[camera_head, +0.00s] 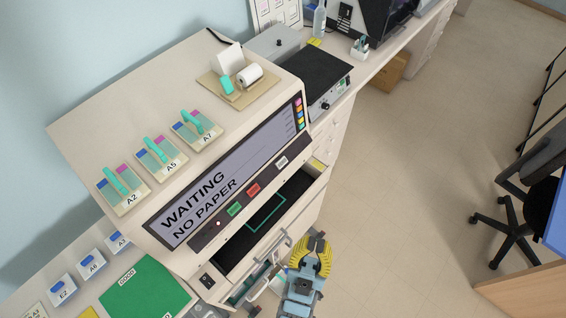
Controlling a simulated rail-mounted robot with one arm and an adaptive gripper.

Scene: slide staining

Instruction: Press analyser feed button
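The analyser (90,110) is a large cream machine at the left. Its screen (225,175) reads "WAITING NO PAPER". On the dark strip below the screen are a green button (235,209), a red button (254,190) and a white button (281,163). Their labels are too small to read, so I cannot tell which is feed. My gripper (317,240), with yellow fingers, is in front of the analyser, to the lower right of the buttons and apart from them. It looks empty, but I cannot tell whether its fingers are open or shut.
A dark-lined drawer or bay (290,196) is open below the button strip, beside my gripper. A tray (210,83) with a paper roll (249,74) and several labelled slide holders (160,158) sit on top. Open floor (420,170) lies to the right.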

